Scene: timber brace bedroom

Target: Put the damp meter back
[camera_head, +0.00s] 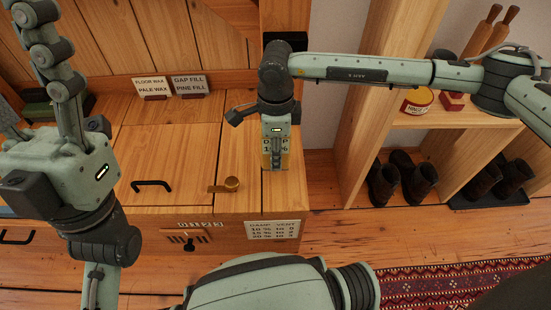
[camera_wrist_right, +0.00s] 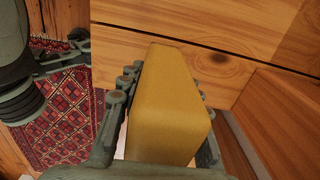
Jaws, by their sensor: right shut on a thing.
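The damp meter appears to be the yellow block (camera_head: 284,160) in my right gripper (camera_head: 275,163), above the right end of the wooden cabinet top. In the head view its face shows small dark characters, partly hidden by the gripper. In the right wrist view the yellow block (camera_wrist_right: 170,100) fills the space between the fingers, which are shut on it. Whether its lower end touches the wood I cannot tell. My left gripper (camera_head: 22,75) is at the left, its fingers spread apart and empty; one finger is cut off by the frame edge.
The cabinet top (camera_head: 165,150) has a black handle (camera_head: 152,184) and a brass latch (camera_head: 226,185). Below are a slotted vent (camera_head: 187,238) and a damp/vent card (camera_head: 272,230). Right, a shelf post (camera_head: 365,110) rises beside boots (camera_head: 413,178) and a tin (camera_head: 416,100).

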